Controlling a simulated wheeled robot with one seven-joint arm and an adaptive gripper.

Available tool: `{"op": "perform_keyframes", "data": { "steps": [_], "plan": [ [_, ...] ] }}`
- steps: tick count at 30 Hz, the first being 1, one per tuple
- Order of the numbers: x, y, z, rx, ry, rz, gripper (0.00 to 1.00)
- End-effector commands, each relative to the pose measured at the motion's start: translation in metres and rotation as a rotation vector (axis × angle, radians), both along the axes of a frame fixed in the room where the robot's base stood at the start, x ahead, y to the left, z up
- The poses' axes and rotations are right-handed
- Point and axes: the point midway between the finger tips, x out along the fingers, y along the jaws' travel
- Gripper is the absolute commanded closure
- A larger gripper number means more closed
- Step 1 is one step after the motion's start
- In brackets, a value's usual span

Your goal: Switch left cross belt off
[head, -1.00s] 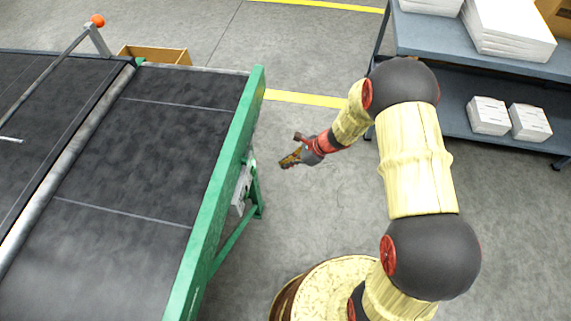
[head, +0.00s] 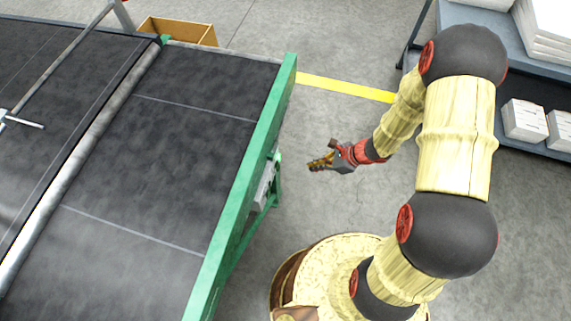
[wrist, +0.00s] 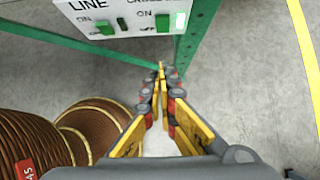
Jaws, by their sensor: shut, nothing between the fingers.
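The white switch panel (wrist: 130,12) hangs on the green frame of the conveyor and is cut off by the top edge of the wrist view. It bears a LINE label with a green switch (wrist: 104,27), and a second, partly cut-off label with another green switch (wrist: 162,22). In the head view the panel (head: 264,186) is seen edge-on under the belt's right side. My gripper (head: 312,164) is right of the panel, apart from it. In the wrist view its fingertips (wrist: 161,70) meet below the panel, shut and empty.
The dark belt (head: 185,150) with its green side rail (head: 242,180) fills the left. A cardboard box (head: 180,30) stands behind it. A shelf (head: 480,20) with white stacks is at upper right. Clear floor lies between conveyor and shelf.

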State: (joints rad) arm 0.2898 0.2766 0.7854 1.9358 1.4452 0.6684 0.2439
Motion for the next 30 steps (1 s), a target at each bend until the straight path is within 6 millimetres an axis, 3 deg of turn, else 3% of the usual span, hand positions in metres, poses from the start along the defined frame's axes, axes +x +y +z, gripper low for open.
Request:
{"op": "perform_keyframes", "data": {
  "steps": [14, 30],
  "plan": [
    [0.002, 0.004, -0.006, -0.002, -0.006, 0.009, 1.00],
    [0.021, 0.059, -0.083, -0.003, -0.004, 0.011, 1.00]
  ]
}}
